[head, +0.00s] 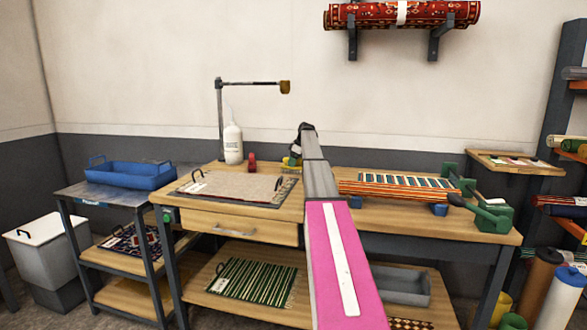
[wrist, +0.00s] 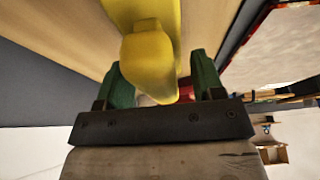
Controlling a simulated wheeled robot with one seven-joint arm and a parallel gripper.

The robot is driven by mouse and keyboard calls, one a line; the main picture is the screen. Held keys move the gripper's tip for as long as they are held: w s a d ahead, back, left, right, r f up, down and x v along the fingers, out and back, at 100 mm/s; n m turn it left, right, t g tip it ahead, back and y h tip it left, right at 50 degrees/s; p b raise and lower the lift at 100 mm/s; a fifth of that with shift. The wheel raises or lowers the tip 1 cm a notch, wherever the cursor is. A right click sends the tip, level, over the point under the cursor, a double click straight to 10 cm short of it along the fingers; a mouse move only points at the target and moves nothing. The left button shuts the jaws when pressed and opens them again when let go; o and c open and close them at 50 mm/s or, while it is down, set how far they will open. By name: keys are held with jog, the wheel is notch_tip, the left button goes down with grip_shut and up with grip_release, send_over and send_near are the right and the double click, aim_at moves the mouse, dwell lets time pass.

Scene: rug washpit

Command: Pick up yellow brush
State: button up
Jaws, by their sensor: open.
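My gripper (wrist: 161,80) is open, with one green finger on each side of the brush's near end. I cannot tell whether either finger touches it.
A white bottle (head: 233,144) and a small red object (head: 252,161) stand left of the brush. A grey mat (head: 238,187) lies in front. A striped rug on a frame (head: 400,187) and a green clamp (head: 492,217) are to the right.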

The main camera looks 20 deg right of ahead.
jog(key=c, duration=0.8)
jog(key=shift+r, duration=0.1)
jog(key=shift+r, duration=0.2)
notch_tip(320, 180, up, 4)
jog(key=shift+f, duration=0.1)
jog(key=a+r, duration=0.2)
jog(key=a, duration=0.2)
jog(key=a+r, duration=0.2)
jog(key=a, duration=0.1)
jog(key=a+r, duration=0.3)
jog(key=a, duration=0.1)
jog(key=shift+w+a+r, duration=0.1)
jog(key=shift+w+a, duration=0.1)
jog(key=shift+a, duration=0.15)
